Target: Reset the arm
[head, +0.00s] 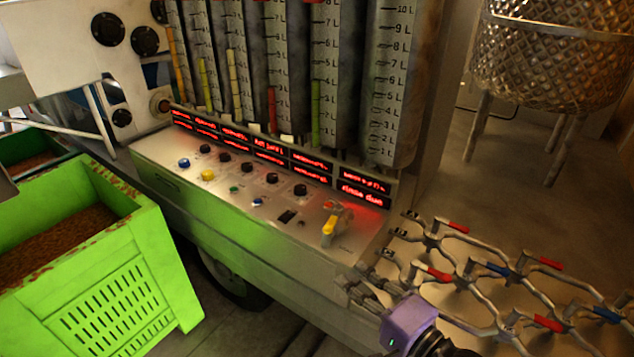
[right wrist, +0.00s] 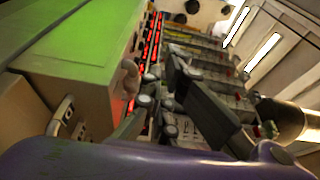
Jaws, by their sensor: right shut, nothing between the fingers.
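My right gripper (head: 358,282) is at the lower middle of the head view, its purple body (head: 408,322) behind the fingers. It is shut and empty, in front of the control panel (head: 160,150) near its lower right corner. A yellow-handled lever (head: 329,228) on the panel is above and left of the fingertips, apart from them. In the right wrist view dark finger parts (right wrist: 205,112) show in front of the blurred, tilted panel and cylinders. My left gripper is not in view.
Colored buttons (head: 208,175) and red lit displays (head: 268,147) line the panel below tall graduated cylinders (head: 397,75). Grey pipes with red and blue handles (head: 490,270) lie close right of my gripper. A green bin (head: 120,290) stands at left, a mesh basket (head: 550,55) at upper right.

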